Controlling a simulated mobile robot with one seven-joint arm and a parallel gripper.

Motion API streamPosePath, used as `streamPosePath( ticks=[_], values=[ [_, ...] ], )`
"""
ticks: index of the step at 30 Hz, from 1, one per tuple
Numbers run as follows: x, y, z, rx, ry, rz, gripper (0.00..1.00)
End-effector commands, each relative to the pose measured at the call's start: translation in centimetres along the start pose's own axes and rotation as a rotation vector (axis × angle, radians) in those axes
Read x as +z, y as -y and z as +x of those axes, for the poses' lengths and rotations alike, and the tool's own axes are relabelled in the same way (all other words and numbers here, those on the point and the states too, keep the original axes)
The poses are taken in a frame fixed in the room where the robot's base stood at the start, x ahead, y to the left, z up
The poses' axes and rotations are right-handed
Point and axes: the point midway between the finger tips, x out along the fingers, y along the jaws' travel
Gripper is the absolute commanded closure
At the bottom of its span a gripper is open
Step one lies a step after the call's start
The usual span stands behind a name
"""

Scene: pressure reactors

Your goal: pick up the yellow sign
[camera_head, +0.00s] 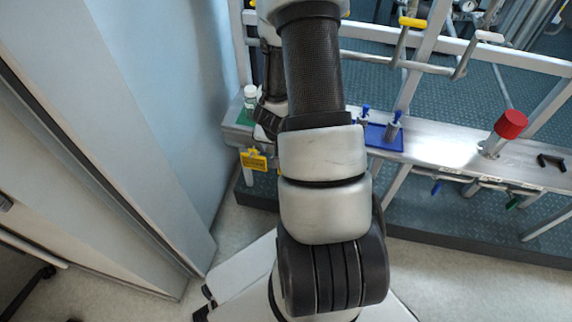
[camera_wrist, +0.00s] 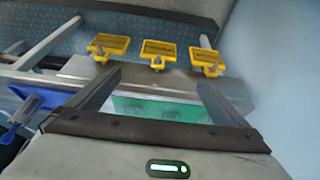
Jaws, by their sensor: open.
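Three yellow signs on small clips stand in a row along the ledge in the wrist view: a left sign (camera_wrist: 109,43), a middle sign (camera_wrist: 157,50) and a right sign (camera_wrist: 206,57). In the head view a yellow sign (camera_head: 254,161) hangs at the ledge's front edge, left of my arm. My gripper (camera_wrist: 158,82) is open and empty in the wrist view. Its two fingers point toward the signs, with the middle sign beyond the gap between them. The fingertips appear apart from the signs. In the head view my arm hides much of the gripper.
The metal ledge (camera_head: 455,153) carries a blue tray (camera_head: 378,143) with blue-topped parts, a red knob (camera_head: 510,124) and a white bottle (camera_head: 250,93). Rails and posts rise behind it. A pale wall (camera_head: 175,90) stands close on the left. A green panel shows between my fingers.

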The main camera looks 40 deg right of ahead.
Motion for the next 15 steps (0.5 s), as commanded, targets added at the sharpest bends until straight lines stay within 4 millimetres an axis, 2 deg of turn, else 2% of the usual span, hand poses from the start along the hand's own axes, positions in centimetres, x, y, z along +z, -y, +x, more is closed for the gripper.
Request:
streamPosePath(
  ticks=[1, 9, 15],
  values=[
    [0.2, -0.1, 1.2, 0.002, 0.003, 0.004, 0.02],
    [0.3, -0.1, 7.1, 0.000, 0.003, 0.003, 0.02],
    [0.2, 0.0, 10.5, -0.001, 0.002, 0.002, 0.02]
  ],
)
